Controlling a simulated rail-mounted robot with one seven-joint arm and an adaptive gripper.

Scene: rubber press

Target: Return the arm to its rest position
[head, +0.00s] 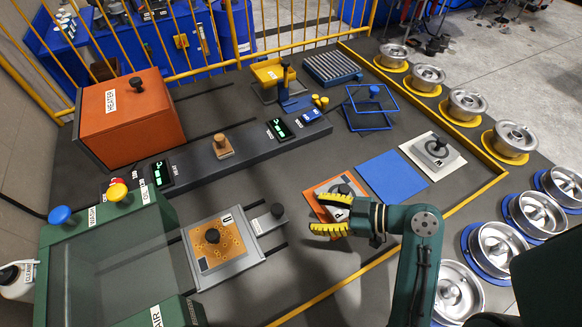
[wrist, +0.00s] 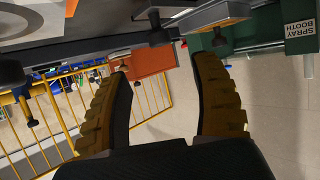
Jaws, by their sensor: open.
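My gripper (head: 328,214) is in the head view, right of the middle, over the work table (head: 330,272). Its two yellow-padded fingers point left and stand apart, with nothing between them. In the wrist view my gripper (wrist: 165,100) shows both fingers spread and empty. My green arm comes in from the lower right of the head view. An orange mat (head: 318,188) with a grey piece (head: 338,188) and a dark knob lies just behind the fingers, partly hidden by them. I cannot tell how high the gripper is above the table.
The orange heater box (head: 128,118) stands at the back left, the green wash booth (head: 120,245) at the front left. A plate with a gold insert (head: 228,248) lies between the booth and my gripper. A bare blue mat (head: 392,178) lies right. Metal wheels (head: 467,105) line the right edge.

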